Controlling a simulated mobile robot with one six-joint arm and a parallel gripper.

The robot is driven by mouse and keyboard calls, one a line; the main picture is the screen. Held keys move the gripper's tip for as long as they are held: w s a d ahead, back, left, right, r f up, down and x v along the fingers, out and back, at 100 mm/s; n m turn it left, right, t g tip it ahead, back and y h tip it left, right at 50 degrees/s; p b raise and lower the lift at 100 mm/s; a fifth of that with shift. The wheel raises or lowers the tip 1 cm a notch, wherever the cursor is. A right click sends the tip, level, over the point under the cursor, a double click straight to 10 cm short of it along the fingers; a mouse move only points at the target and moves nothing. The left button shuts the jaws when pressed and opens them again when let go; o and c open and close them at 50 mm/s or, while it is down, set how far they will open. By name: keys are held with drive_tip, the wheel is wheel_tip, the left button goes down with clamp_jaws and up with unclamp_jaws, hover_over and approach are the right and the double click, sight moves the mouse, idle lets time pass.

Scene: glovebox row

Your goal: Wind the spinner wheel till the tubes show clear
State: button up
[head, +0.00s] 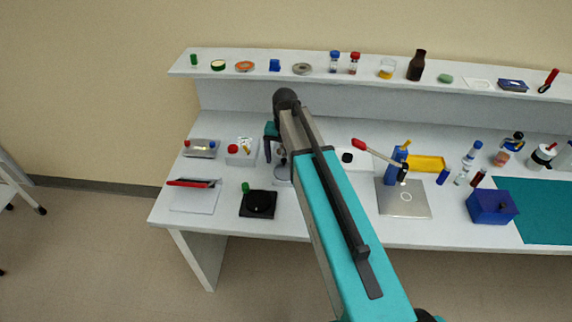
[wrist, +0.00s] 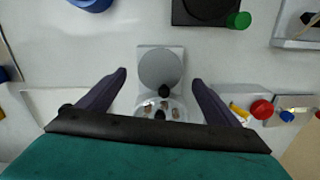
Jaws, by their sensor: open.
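The spinner (wrist: 160,68) stands on the bench between and below my fingers in the wrist view. It has a grey disc on a pale base, a black knob, and a round wheel (wrist: 178,104) with small brownish tube ends in it. Whether the tubes look clear is too small to tell. In the head view the spinner (head: 283,173) shows only in part beside my arm. My gripper (wrist: 160,77) is open and empty, one finger on each side of the spinner, with no visible contact. My wrist covers the near edge of the wheel.
A black device (head: 258,204) with a green knob stands in front of the spinner. A white box (head: 241,158) with a red knob stands left, near a tray (head: 201,148). A clipboard-like board (head: 195,200) lies front left. A shelf (head: 400,82) runs along the back.

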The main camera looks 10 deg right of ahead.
sight(285, 171)
drive_tip(key=shift+f+p, duration=0.65)
drive_tip(key=shift+f, duration=1.3)
drive_tip(key=c, duration=1)
drive_tip(key=shift+m, duration=0.3)
drive_tip(key=shift+m+b, duration=1)
drive_tip(key=shift+m, duration=0.3)
drive_tip(key=o, duration=1)
